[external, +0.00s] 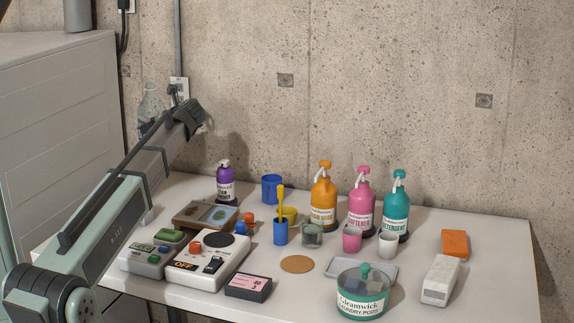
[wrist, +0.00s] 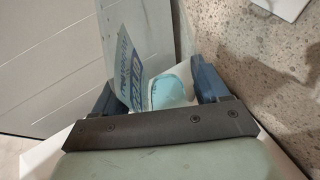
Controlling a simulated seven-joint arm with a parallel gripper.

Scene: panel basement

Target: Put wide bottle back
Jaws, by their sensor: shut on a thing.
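A wide, pale see-through bottle (external: 151,102) is held up at the left, in front of the concrete wall, above the table's back left corner. In the wrist view the bottle (wrist: 135,70) shows large blue lettering and a pale blue part (wrist: 170,86) between the fingers. My gripper (external: 152,124) is shut on the bottle, with one dark blue finger on each side of it in the wrist view (wrist: 160,86). My arm partly hides the bottle in the external view.
The white table (external: 480,295) holds a purple bottle (external: 225,185), an orange (external: 323,197), a pink (external: 361,200) and a teal pump bottle (external: 396,203). A blue cup (external: 271,189) stands near the back. A grey cabinet (external: 60,120) stands left. The back left table area is largely hidden.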

